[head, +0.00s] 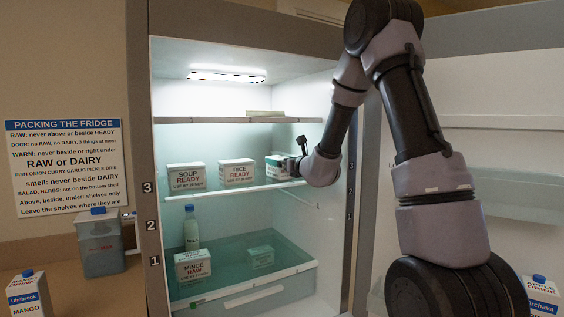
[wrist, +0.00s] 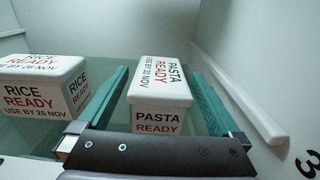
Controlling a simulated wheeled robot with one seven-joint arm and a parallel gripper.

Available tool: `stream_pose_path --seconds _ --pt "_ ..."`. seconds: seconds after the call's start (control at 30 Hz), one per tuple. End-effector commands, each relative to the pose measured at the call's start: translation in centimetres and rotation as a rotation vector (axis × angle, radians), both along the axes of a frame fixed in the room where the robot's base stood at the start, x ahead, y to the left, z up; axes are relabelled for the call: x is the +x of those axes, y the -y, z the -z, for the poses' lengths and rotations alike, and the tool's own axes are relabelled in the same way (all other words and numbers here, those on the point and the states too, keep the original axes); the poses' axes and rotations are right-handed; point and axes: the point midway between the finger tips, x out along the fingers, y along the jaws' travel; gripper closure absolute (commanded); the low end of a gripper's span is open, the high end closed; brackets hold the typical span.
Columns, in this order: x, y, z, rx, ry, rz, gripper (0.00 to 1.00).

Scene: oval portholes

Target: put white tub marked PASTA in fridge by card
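The white tub marked PASTA READY (wrist: 160,85) sits upright on the fridge's glass shelf at level 3. In the head view the tub (head: 274,167) is at the right end of the row, partly hidden by my gripper (head: 298,165). In the wrist view my gripper (wrist: 160,100) is open, with one teal finger on each side of the tub and a narrow gap showing at both sides. The card (head: 66,165), headed PACKING THE FRIDGE, hangs on the wall left of the fridge.
A RICE READY tub (head: 236,173) and a SOUP READY tub (head: 187,177) stand left of the PASTA tub. Below are a milk bottle (head: 191,230), a MINCE RAW tub (head: 193,266) and another tub (head: 261,257). The fridge wall is close on the right.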

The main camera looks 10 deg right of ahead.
Motion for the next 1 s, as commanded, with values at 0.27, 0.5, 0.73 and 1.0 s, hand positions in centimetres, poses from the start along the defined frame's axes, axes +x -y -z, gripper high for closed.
stream_pose_path --seconds 0.27,0.5,0.73,1.0 --pt "-1.1 0.4 -0.3 0.000 -0.001 0.001 0.00" --pt "-5.9 1.9 -0.3 0.001 -0.001 0.001 0.00" --pt "-9.9 3.3 -0.4 -0.001 0.000 0.001 0.00" --pt "-12.4 2.0 -1.6 -0.043 0.023 -0.076 0.00"
